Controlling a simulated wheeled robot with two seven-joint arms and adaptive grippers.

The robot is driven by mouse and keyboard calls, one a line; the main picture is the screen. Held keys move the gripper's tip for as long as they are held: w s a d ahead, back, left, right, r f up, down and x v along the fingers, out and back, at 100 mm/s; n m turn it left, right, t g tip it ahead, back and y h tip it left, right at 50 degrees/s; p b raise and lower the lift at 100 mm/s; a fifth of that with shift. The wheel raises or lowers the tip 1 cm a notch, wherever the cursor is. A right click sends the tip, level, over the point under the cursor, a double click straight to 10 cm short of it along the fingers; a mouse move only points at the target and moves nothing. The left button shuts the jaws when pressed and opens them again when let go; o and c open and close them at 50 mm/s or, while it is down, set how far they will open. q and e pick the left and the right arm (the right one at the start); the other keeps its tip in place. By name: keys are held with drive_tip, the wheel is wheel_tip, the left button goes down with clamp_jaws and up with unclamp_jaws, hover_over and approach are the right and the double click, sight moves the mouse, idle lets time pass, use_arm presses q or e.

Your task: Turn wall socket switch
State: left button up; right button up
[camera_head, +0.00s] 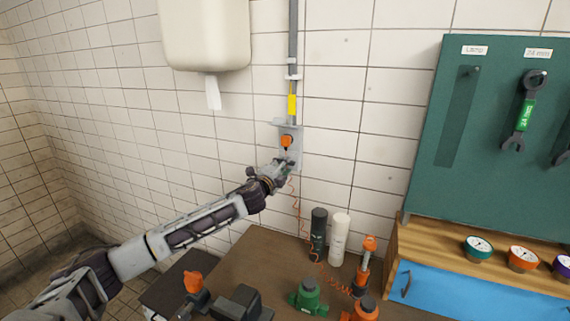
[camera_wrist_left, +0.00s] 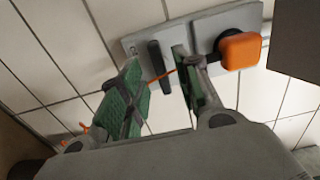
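The grey wall socket (camera_head: 295,155) is mounted on the tiled wall below a vertical conduit, with an orange plug (camera_head: 287,141) at its upper part. In the left wrist view the socket plate (camera_wrist_left: 196,30) carries the orange plug (camera_wrist_left: 240,51) on the right and a dark upright switch lever (camera_wrist_left: 157,62) on the left. My left gripper (camera_head: 281,172) is at the lower part of the socket. Its green-padded fingers (camera_wrist_left: 157,88) are apart, with the lever showing between their tips. I cannot tell whether they touch it. My right gripper is not in view.
An orange cord (camera_head: 297,215) hangs from the socket area to the table (camera_head: 255,262). A black bottle (camera_head: 318,232) and a white bottle (camera_head: 339,238) stand below. A green tool board (camera_head: 480,130) is at right; a white dispenser (camera_head: 205,35) hangs above left.

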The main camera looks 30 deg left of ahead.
use_arm(q)
drive_tip(key=shift+w, duration=1)
clamp_jaws()
